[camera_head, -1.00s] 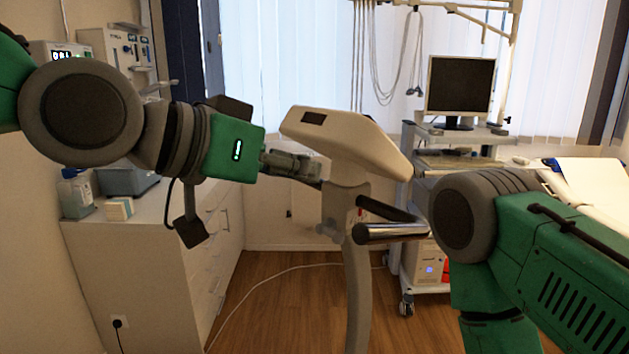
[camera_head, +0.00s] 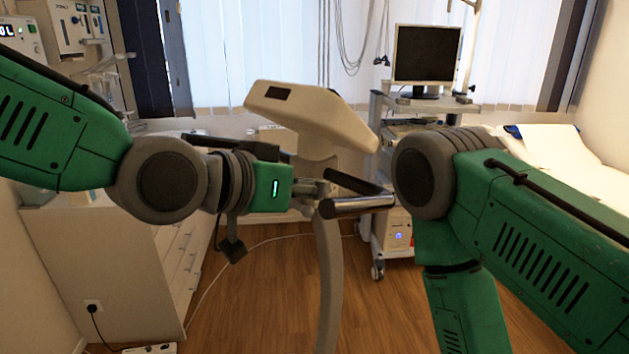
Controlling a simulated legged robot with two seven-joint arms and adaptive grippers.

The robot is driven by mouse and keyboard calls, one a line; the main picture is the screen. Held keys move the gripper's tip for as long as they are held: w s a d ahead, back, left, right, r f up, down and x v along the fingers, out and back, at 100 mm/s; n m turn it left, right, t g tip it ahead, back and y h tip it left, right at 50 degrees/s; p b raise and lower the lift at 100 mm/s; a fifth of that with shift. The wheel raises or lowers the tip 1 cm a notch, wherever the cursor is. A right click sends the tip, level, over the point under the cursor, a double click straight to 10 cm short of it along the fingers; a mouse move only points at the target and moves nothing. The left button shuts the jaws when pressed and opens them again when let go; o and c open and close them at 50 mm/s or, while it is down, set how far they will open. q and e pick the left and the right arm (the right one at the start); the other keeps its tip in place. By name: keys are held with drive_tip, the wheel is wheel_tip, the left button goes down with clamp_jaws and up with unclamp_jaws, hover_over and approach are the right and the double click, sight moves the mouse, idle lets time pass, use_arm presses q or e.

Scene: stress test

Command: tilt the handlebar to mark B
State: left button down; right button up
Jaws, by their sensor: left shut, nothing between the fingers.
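The handlebar (camera_head: 358,206) is a shiny metal bar with dark parts. It sits on the pale post of a cycle-like machine, below its beige console (camera_head: 312,118). My left gripper (camera_head: 316,188) is shut and empty. It is left of the bar, close to the post and under the console; whether it touches either I cannot tell. Its fingers are small and partly lost against the post. My right arm shows at the right, with its forearm pointing down out of the picture; its gripper is out of view. I cannot make out mark B.
A white cabinet (camera_head: 92,270) stands at the left. A trolley (camera_head: 378,235) with a monitor (camera_head: 427,56) is behind the machine at the right. A bed (camera_head: 570,165) lies far right. A pale cable (camera_head: 262,240) runs over the wooden floor. Open floor lies around the post.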

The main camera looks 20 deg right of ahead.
use_arm(q)
wheel_tip(320, 180, down, 8)
drive_tip(key=s+a+t+h+b, duration=0.1)
drive_tip(key=h+b, duration=0.1)
drive_tip(key=b, duration=0.8)
drive_tip(key=shift+s+a+f, duration=0.15)
drive_tip(key=shift+a+f, duration=0.05)
drive_tip(key=shift+a, duration=0.15)
